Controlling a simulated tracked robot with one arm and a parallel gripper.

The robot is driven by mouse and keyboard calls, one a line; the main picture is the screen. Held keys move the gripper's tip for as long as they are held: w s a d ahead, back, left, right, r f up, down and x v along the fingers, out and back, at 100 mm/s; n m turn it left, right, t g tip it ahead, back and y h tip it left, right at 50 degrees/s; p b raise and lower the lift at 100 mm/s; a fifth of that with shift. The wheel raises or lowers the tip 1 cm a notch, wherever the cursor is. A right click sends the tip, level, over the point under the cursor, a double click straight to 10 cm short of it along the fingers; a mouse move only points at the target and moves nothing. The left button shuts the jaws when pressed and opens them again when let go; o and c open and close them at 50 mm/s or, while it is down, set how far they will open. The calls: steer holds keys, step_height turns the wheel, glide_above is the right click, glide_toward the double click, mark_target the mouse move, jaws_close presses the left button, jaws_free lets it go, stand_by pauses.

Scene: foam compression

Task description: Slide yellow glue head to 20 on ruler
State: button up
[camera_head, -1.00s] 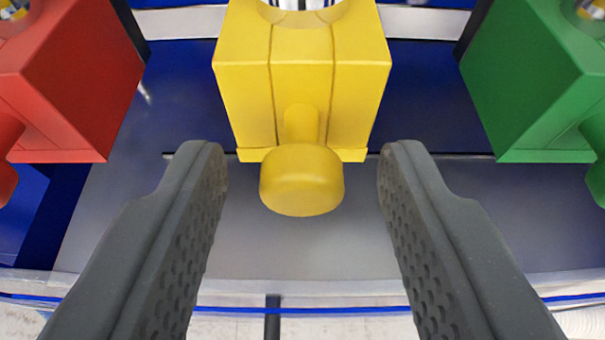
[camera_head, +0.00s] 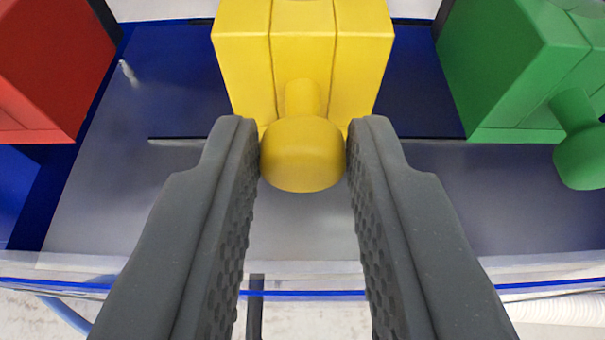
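The yellow glue head (camera_head: 303,60) is a block at the top centre of the view, with a short stem and a rounded yellow knob (camera_head: 302,155) facing me. My gripper (camera_head: 303,150) has its two dark grey textured fingers closed in on the knob, one on each side, with the fingertips touching or nearly touching its sides. The fingertips reach to the lower front edge of the yellow block. No ruler or number marks are visible in this view.
A red block (camera_head: 50,70) stands to the left and a green block (camera_head: 520,70) with its own knob (camera_head: 582,155) to the right, with gaps between them and the yellow one. A grey-blue surface (camera_head: 120,200) lies below, ending at a pale edge with a blue line.

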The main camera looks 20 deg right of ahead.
steer(key=shift+o, duration=1.4)
steer(key=b+v, duration=0.1)
steer(key=v, duration=1.2)
steer(key=shift+s, duration=0.3)
steer(key=shift+a+r, duration=0.1)
steer(key=shift+a, duration=0.05)
steer(key=s+a+r+n+t+y, duration=0.1)
steer(key=a+r+y, duration=0.1)
steer(key=r, duration=0.8)
steer(key=s+a+r+n+y, duration=0.1)
steer(key=s+a+r+y, duration=0.1)
steer(key=r, duration=0.8)
steer(key=s+d+r, duration=0.3)
steer(key=s+r, duration=0.1)
steer(key=r, duration=0.4)
steer(key=s+d+r+n+t, duration=0.1)
steer(key=s+d+r, duration=0.3)
steer(key=r, duration=0.4)
steer(key=shift+s+r+n+t, duration=0.3)
steer(key=shift+s+r, duration=0.1)
steer(key=shift+s, duration=0.25)
